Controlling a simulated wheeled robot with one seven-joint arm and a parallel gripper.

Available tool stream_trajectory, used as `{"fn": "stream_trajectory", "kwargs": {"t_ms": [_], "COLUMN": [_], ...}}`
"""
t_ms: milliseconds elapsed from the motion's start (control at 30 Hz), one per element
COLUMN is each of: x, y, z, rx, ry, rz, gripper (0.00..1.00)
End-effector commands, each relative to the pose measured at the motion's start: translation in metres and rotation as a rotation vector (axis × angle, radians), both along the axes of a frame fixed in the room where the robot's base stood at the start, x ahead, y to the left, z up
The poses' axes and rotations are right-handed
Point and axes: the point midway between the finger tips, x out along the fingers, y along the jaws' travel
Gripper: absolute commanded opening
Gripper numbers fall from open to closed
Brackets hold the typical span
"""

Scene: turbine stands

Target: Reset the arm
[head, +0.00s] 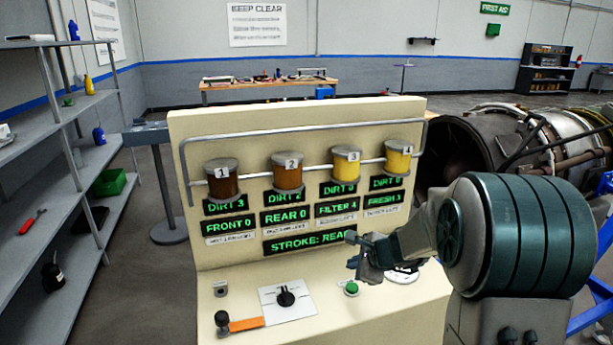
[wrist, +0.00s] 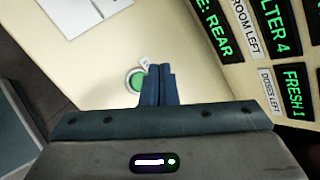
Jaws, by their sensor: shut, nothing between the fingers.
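My gripper (head: 358,255) hangs at the right front of the cream console (head: 300,120), over its lower shelf. In the wrist view, my gripper's fingers (wrist: 158,85) are shut together with nothing between them. A green button (head: 351,287) sits on the shelf below the gripper; in the wrist view the green button (wrist: 136,81) shows just left of the fingertips. I cannot tell the exact gap between fingertips and shelf. My arm comes in from the right and hides part of the console's right side.
The console shelf holds a black knob (head: 285,297) on a white plate and a lever with an orange handle (head: 246,325). Several numbered jars (head: 288,174) stand above green displays (head: 306,239). A grey shelving unit (head: 60,190) stands left, a turbine engine (head: 490,140) right.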

Motion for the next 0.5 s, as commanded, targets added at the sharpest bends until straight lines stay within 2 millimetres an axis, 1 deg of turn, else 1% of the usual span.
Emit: {"fn": "stream_trajectory", "kwargs": {"t_ms": [33, 67, 100, 167, 200, 233, 300, 367, 400, 467, 500], "x": [-0.014, -0.023, -0.038, -0.061, -0.078, -0.09, -0.12, -0.145, -0.162, -0.186, -0.203], "y": [0.01, 0.015, 0.023, 0.032, 0.038, 0.041, 0.046, 0.048, 0.048, 0.045, 0.042], "z": [0.012, 0.018, 0.025, 0.035, 0.04, 0.043, 0.049, 0.053, 0.055, 0.056, 0.056], "rx": [-0.043, -0.076, -0.123, -0.202, -0.253, -0.294, -0.387, -0.469, -0.524, -0.609, -0.666], "ry": [-0.019, -0.03, -0.043, -0.063, -0.073, -0.081, -0.095, -0.102, -0.104, -0.105, -0.102], "rz": [0.079, 0.137, 0.219, 0.348, 0.433, 0.495, 0.64, 0.761, 0.839, 0.955, 1.032], "gripper": [0.0, 0.0, 0.0, 0.0, 0.0, 0.0, 0.0, 0.0, 0.0, 0.0, 0.0]}}
